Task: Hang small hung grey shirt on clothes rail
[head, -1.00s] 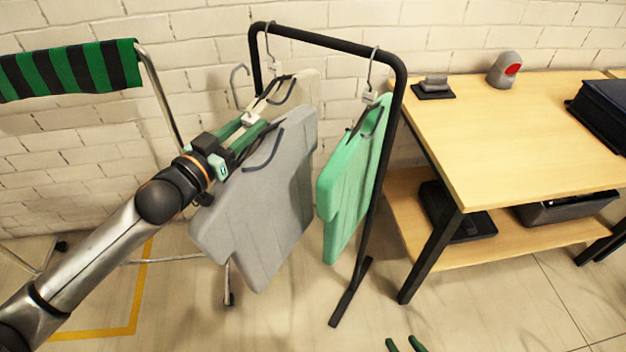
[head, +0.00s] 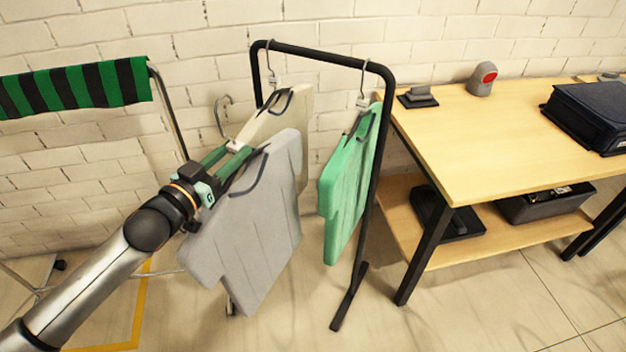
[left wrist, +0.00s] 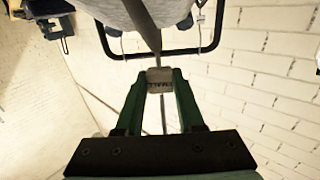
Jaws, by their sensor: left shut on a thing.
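The grey shirt (head: 250,235) hangs from its hanger in front of the left part of the clothes rail (head: 325,57). My left gripper (head: 236,147) is shut on the light block at the hanger's neck. The left wrist view shows the green fingers on that block (left wrist: 160,77), which carries lettering. The hanger's hook (head: 222,115) points up, left of the rail and below its bar, apart from it. A cream shirt (head: 298,108) and a green shirt (head: 345,190) hang on the rail with a gap between them. The grey shirt partly covers the cream one. My right gripper is out of view.
A wooden table (head: 470,150) with a lower shelf stands close to the rail's right side. A metal stand with a green-and-black striped cloth (head: 75,88) is at the left. The brick wall is behind the rail.

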